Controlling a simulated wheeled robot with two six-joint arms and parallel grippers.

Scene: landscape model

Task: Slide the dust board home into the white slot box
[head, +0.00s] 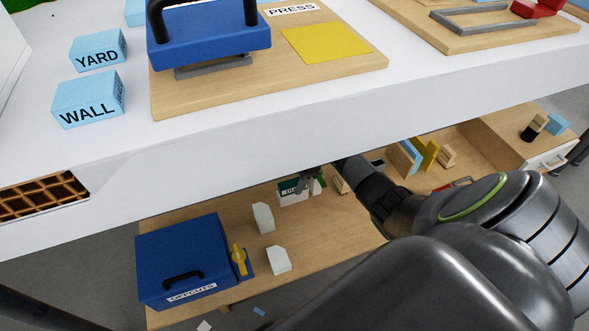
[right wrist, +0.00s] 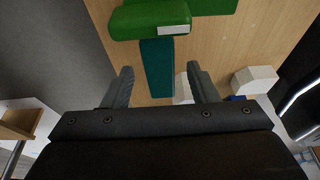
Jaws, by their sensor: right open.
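My right gripper (head: 306,181) reaches under the white worktop to the lower wooden shelf in the head view. In the right wrist view its two fingers (right wrist: 160,88) are spread apart. A narrow teal board (right wrist: 157,68), which looks like the dust board, lies between and beyond them, with no clear contact. A green block with a white label (right wrist: 150,20) is at the board's far end. A small white box with a dark green patch (head: 292,199) stands beside the gripper in the head view; it may be the slot box, and its slot is not visible. My left gripper is out of view.
Two white blocks (head: 263,218) (head: 279,261) and a blue OFFCUTS box (head: 184,259) with a yellow latch (head: 239,260) stand on the lower shelf (head: 220,204). The white worktop (head: 260,134) overhangs it. Boards and blocks stand at the right.

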